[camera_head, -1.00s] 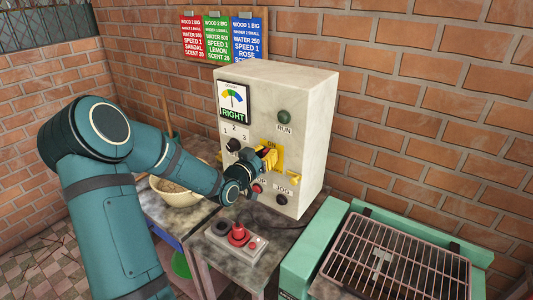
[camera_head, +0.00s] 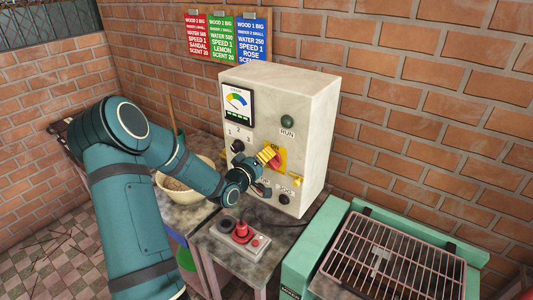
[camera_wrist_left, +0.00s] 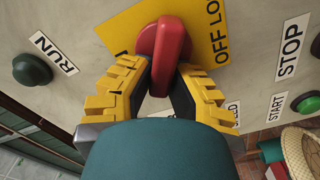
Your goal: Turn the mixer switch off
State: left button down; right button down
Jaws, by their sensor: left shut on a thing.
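The mixer switch is a red rotary handle (camera_wrist_left: 163,48) on a yellow plate (camera_wrist_left: 112,28) in the left wrist view. Part of the plate lettering reads "OFF". The yellow plate (camera_head: 281,153) also shows on the front of the cream control box (camera_head: 313,113) in the head view. My left gripper (camera_wrist_left: 163,80) has its yellow ridged fingers on either side of the red handle and is shut on it. In the head view, my left gripper (camera_head: 268,157) is at the switch, fingers tilted, partly covering it. My right gripper is not in view.
A RUN lamp (camera_head: 288,122), a gauge (camera_head: 238,103) and a speed knob (camera_head: 238,146) are on the box. A bowl (camera_head: 173,188) is behind my arm. A green grill (camera_head: 398,254) is at right.

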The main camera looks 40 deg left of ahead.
pick_arm(q)
jog(key=n, duration=0.2)
jog(key=n+p, duration=0.1)
jog(key=n, duration=0.1)
jog(key=shift+a+f, duration=0.1)
jog(key=shift+f, duration=0.1)
jog(key=shift+f+n+p, duration=0.25)
jog(key=shift+n+p, duration=0.4)
jog(key=shift+n, duration=0.65)
jog(key=c, duration=0.9)
grip_release()
jog(key=shift+w+f, duration=0.1)
jog(key=s+d, duration=0.1)
jog(key=s, duration=1.1)
jog(key=shift+d, duration=0.15)
